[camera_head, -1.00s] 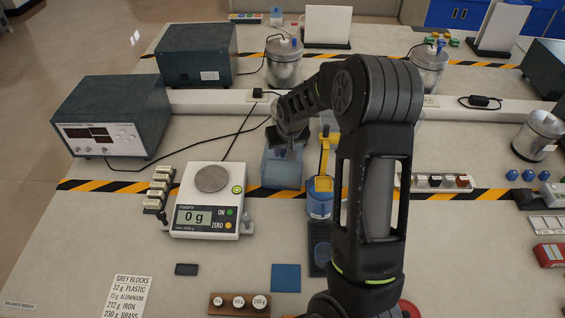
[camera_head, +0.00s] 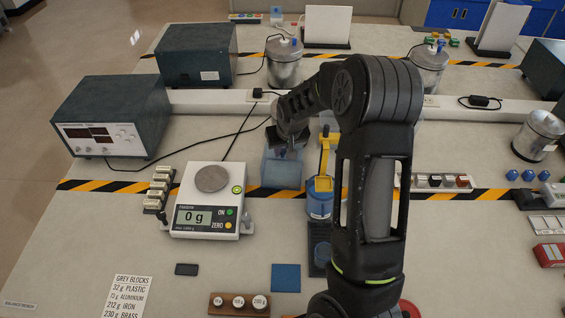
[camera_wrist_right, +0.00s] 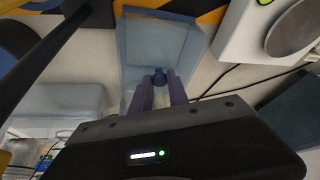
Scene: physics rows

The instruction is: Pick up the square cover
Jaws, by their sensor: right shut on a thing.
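The square cover (camera_head: 281,173) is a see-through blue box with a small dark knob on top. It is on the bench just right of the scale, at the striped tape. In the right wrist view the cover (camera_wrist_right: 160,45) lies straight ahead of the fingers. My right gripper (camera_head: 288,149) is at its top, and in the wrist view my right gripper (camera_wrist_right: 160,84) is shut on the blue knob (camera_wrist_right: 160,76). The cover looks upright. I cannot tell if its lower edge is touching the bench. My left gripper is not in view.
A scale (camera_head: 208,200) reading 0 g stands close left of the cover. A blue and yellow device (camera_head: 320,195) stands close right. A cable (camera_head: 238,130) runs behind. A blue square mat (camera_head: 286,278) and a rack of round weights (camera_head: 239,304) lie in front.

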